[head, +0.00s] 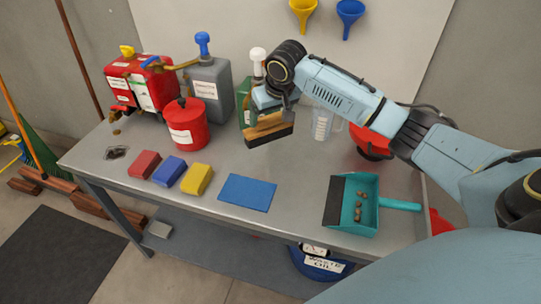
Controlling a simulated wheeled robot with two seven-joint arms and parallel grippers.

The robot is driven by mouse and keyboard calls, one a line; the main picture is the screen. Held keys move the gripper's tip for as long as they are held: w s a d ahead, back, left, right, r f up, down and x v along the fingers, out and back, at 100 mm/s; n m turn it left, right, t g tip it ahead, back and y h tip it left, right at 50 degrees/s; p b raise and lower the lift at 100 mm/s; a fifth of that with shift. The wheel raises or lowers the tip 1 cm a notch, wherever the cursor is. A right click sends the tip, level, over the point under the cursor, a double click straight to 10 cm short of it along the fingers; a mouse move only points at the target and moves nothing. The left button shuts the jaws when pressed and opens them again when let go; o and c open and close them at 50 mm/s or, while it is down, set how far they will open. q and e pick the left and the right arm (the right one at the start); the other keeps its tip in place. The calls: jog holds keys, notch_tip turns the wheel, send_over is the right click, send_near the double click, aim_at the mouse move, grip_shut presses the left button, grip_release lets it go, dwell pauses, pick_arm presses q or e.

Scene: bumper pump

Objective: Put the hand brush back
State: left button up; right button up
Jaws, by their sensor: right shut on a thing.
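The hand brush (268,130) has a tan wooden body and dark bristles. My right gripper (268,106) is shut on it and holds it above the back middle of the metal table (237,158), bristles down. My arm hides part of the brush's top and things behind it. A flat blue mat (247,192) lies bare on the table, in front of the brush. A teal dustpan (358,204) with several brown bits in it lies at the table's right. My left gripper is not in view.
Red, blue and yellow blocks (170,172) stand in a row left of the mat. A red can (185,122), a grey jug (212,90) and a red container (139,84) stand behind. A clear measuring jug (321,124) is right of the brush. Dark debris (116,152) lies at left.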

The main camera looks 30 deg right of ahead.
aim_at(272, 137)
notch_tip(272, 137, down, 9)
jog(key=shift+r+b, duration=0.1)
jog(key=shift+b, duration=0.45)
jog(key=shift+f, duration=0.3)
jog(key=o, duration=1.2)
jog(key=shift+f, duration=0.1)
jog(key=shift+r, duration=0.2)
jog(key=p+v, duration=0.2)
jog(key=v, duration=1)
